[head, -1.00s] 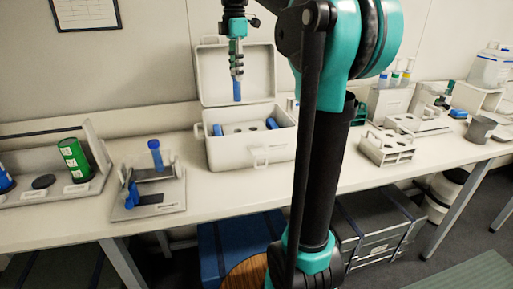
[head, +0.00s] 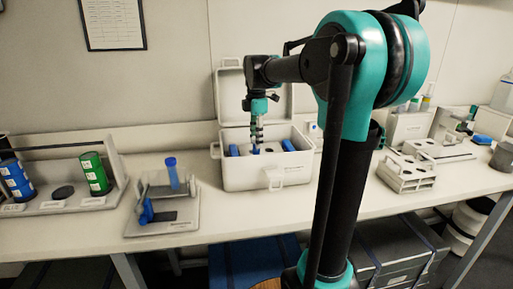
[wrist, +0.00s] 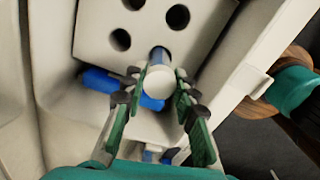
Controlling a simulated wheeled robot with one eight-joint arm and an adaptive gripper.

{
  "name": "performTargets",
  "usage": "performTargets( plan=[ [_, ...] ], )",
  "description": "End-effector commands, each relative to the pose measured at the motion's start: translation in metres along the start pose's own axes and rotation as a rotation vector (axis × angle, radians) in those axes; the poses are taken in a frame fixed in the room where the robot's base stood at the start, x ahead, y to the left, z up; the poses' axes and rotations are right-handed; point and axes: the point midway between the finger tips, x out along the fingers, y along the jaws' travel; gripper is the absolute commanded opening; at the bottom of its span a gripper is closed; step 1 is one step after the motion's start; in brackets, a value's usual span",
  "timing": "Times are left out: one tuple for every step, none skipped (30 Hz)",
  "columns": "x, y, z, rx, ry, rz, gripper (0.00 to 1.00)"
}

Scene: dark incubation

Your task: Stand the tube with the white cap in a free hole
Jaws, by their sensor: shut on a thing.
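My gripper (head: 257,134) is inside the open white box and shut on the tube with the white cap (wrist: 159,82). The tube's blue body (wrist: 160,54) points down at the white rack block with holes (wrist: 92,32). Several round holes in the block show empty around the tube. The tube's lower end is at the block's surface or in a hole; I cannot tell which. In the head view, the fingers hide most of the tube.
The white box (head: 262,177) stands on the bench with its lid up behind my gripper. Blue pieces (head: 288,145) lie inside at both sides. A stand with a blue tube (head: 172,172) is to the left. A white rack (head: 405,175) stands to the right.

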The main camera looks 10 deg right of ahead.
Motion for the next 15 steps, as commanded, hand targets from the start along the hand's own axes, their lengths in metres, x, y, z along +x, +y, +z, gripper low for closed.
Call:
performTargets(
  plan=[
    [0.005, 0.000, 0.000, 0.000, 0.000, 0.000, 0.00],
    [0.009, 0.000, 0.000, 0.000, 0.000, 0.000, 0.00],
    [0.014, 0.000, 0.000, 0.000, 0.000, 0.000, 0.00],
    [0.019, 0.000, 0.000, 0.000, 0.000, 0.000, 0.00],
    [0.023, 0.000, 0.000, 0.000, 0.000, 0.000, 0.00],
    [0.028, 0.000, 0.000, 0.000, 0.000, 0.000, 0.00],
    [0.031, 0.000, 0.000, 0.000, 0.000, 0.000, 0.00],
    [0.033, 0.000, 0.000, 0.000, 0.000, 0.000, 0.00],
    [0.034, 0.000, 0.000, 0.000, 0.000, 0.000, 0.00],
    [0.034, 0.000, 0.000, 0.000, 0.000, 0.000, 0.00],
    [0.034, 0.000, 0.000, 0.000, 0.000, 0.000, 0.00],
    [0.034, 0.000, 0.000, 0.000, 0.000, 0.000, 0.00],
    [0.034, 0.000, 0.000, 0.000, 0.000, 0.000, 0.00],
    [0.034, 0.000, 0.000, 0.000, 0.000, 0.000, 0.00],
    [0.034, 0.000, 0.000, 0.000, 0.000, 0.000, 0.00]
  ],
)
